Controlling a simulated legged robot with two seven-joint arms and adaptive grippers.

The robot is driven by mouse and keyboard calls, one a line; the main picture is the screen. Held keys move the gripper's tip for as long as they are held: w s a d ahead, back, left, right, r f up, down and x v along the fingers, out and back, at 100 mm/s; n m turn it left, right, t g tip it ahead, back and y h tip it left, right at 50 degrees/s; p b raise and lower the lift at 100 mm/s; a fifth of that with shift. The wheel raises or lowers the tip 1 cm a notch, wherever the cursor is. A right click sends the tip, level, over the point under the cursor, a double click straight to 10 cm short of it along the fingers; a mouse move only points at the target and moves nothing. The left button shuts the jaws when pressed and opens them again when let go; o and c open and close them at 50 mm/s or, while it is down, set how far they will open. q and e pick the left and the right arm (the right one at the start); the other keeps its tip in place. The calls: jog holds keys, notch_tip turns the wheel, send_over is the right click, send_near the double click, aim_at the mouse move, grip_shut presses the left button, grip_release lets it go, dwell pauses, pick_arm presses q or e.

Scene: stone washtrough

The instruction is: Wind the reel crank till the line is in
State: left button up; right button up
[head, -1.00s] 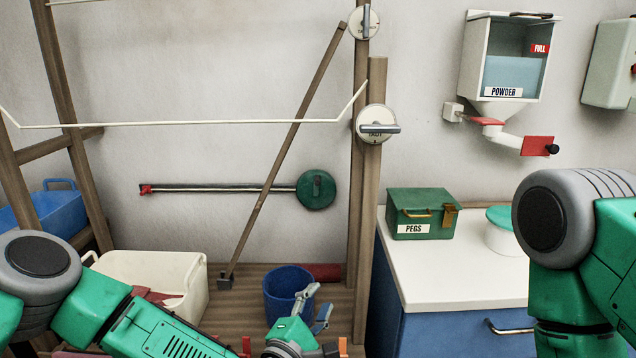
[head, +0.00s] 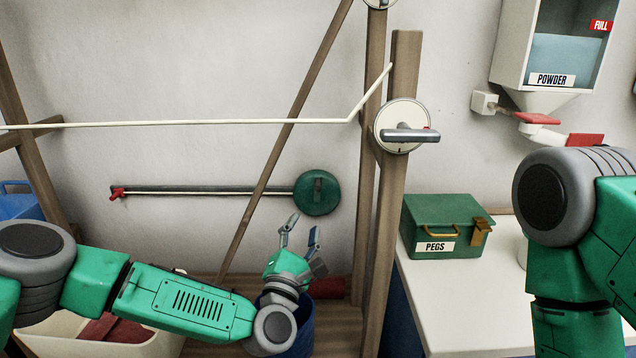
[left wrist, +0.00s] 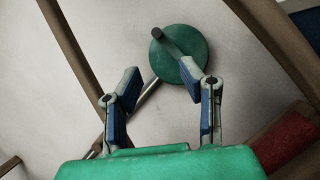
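A green round reel (head: 328,205) with a dark crank handle (head: 317,184) is on the wall in the middle of the head view. A pale line (head: 220,194) runs along a dark bar from it to a red end piece (head: 117,194) at the left. My left gripper (head: 301,230) is open and empty, just below the reel in the picture. In the left wrist view the reel (left wrist: 178,58) and its knob-like handle (left wrist: 160,36) show beyond the spread fingers (left wrist: 160,80), with no visible contact. My right gripper is out of view.
A wooden post (head: 388,215) stands right of the reel, carrying a white disc (head: 402,122) with a grey handle. A slanted pole (head: 262,180) crosses the bar. A blue bucket (head: 304,335) is below my left gripper. A green pegs box (head: 440,222) sits on the white counter (head: 455,300).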

aim_at(317, 190)
pick_arm(q)
jog(key=b+x, duration=0.1)
jog(key=x, duration=1)
jog(key=shift+w+d+r, duration=0.25)
jog(key=shift+d, duration=0.05)
jog(key=shift+w+r, duration=0.15)
jog(key=shift+w, duration=0.35)
grip_shut()
